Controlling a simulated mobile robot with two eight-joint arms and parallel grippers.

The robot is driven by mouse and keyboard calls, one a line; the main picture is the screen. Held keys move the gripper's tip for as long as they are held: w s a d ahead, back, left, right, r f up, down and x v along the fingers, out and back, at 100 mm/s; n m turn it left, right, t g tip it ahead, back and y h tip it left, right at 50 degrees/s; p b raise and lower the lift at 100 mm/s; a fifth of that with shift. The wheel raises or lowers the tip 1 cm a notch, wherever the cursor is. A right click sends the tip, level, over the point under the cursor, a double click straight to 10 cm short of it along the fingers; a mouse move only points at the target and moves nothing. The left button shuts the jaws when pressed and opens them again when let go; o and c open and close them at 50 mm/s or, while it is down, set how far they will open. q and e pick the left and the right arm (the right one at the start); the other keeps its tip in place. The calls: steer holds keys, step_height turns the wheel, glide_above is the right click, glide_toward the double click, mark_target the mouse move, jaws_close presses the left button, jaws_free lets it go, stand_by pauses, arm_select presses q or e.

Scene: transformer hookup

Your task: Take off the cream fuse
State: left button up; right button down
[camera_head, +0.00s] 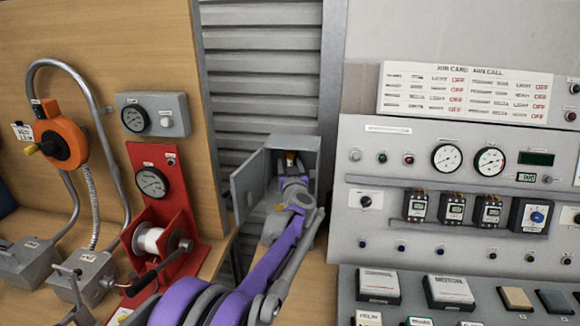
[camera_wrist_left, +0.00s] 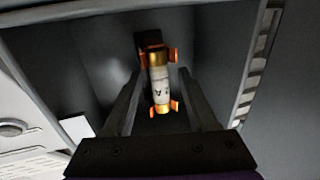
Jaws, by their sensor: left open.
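The cream fuse (camera_wrist_left: 159,82) has a pale body with brass end caps and sits in orange clips on the back wall of a small grey box. In the left wrist view my left gripper (camera_wrist_left: 157,88) is open, with one dark finger on each side of the fuse; I cannot tell whether either touches it. In the head view the left arm reaches into the open grey fuse box (camera_head: 309,150), and the gripper (camera_head: 290,172) is at its mouth. Only a small orange-brown part of the fuse (camera_head: 291,158) shows there. My right gripper is not in view.
The box door (camera_head: 247,185) stands open to the left. A red winch unit (camera_head: 165,190) and an orange rotary device (camera_head: 62,140) are further left. A grey control panel (camera_head: 420,165) with gauges and switches stands close on the right.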

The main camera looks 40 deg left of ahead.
arm_select(q)
jaws_close()
stand_by(0.4)
